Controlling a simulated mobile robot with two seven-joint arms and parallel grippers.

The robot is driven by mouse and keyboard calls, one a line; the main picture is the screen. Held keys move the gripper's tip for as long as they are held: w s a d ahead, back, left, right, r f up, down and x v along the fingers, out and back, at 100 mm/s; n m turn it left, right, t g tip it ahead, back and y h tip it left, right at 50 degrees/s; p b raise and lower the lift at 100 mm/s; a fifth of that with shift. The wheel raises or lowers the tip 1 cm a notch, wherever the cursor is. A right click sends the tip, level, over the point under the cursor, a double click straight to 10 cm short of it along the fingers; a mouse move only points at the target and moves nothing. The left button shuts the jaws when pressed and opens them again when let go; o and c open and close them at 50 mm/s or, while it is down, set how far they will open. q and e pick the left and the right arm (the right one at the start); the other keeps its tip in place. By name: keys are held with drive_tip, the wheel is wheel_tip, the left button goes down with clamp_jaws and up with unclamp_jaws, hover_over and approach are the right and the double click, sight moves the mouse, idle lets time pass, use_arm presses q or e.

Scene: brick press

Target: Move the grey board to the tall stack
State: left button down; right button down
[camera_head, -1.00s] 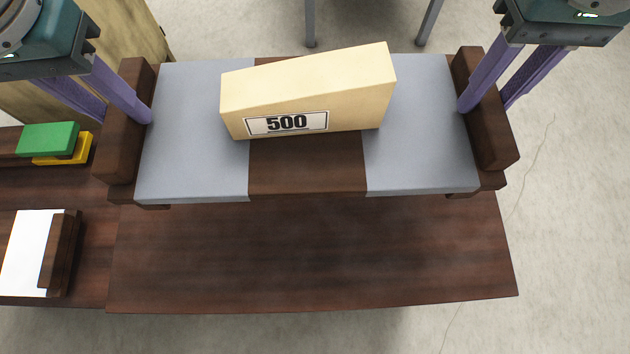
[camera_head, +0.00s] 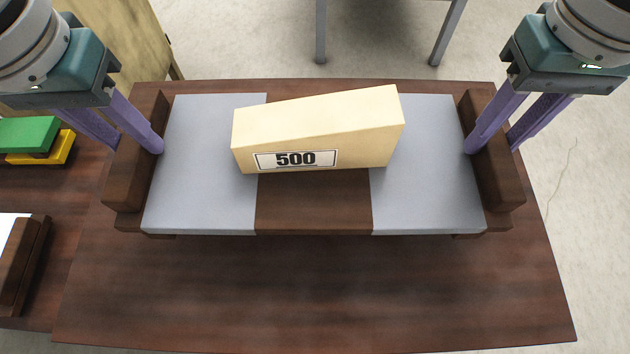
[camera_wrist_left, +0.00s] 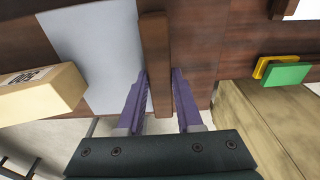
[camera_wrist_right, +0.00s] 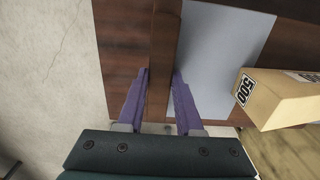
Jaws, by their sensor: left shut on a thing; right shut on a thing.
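The grey board (camera_head: 204,205) is a tray with two grey panels, a dark brown middle strip and a raised dark brown rail at each end. It lies level over a dark brown wooden tabletop; I cannot tell whether it touches it. A cream brick (camera_head: 318,128) labelled 500 lies slightly askew across its middle. My left gripper (camera_head: 137,150) is shut on the left rail (camera_head: 135,178), which also shows between the fingers in the left wrist view (camera_wrist_left: 155,60). My right gripper (camera_head: 490,150) is shut on the right rail (camera_head: 497,170), also seen in the right wrist view (camera_wrist_right: 164,50).
The dark wooden tabletop (camera_head: 310,295) is bare in front of the board. At the left are a green block (camera_head: 27,133), a yellow block (camera_head: 62,150) and a partly cut-off white panel (camera_head: 8,228) with a brown rail. Pale floor lies beyond the table.

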sight(149, 159)
use_arm(q)
drive_tip(key=shift+f, duration=0.15)
use_arm(e)
drive_tip(key=shift+f, duration=0.15)
